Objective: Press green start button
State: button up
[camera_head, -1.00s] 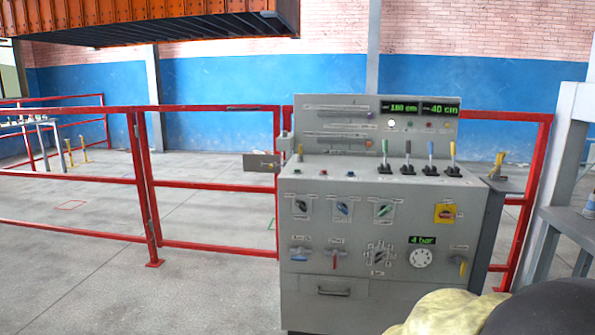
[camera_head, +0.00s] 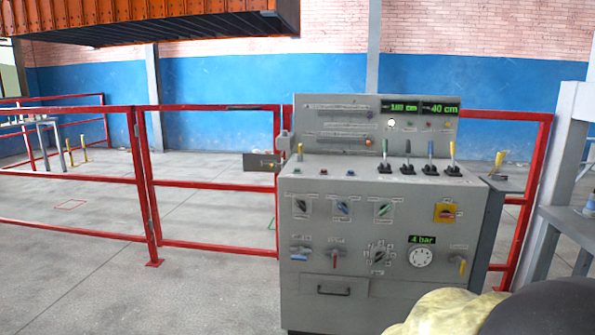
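The grey control panel (camera_head: 330,235) stands right of centre, facing me. On its sloping desk, near the left, is a row of small buttons. A rounded yellowish and dark shape at the bottom right seems to be part of my arm. My gripper's fingers are not in view.
Levers with coloured handles (camera_head: 430,160) stand on the desk right of the buttons. Red railings (camera_head: 210,186) run behind and left of the panel. A grey frame (camera_head: 560,200) stands at the right. The floor (camera_head: 110,280) at front left is clear.

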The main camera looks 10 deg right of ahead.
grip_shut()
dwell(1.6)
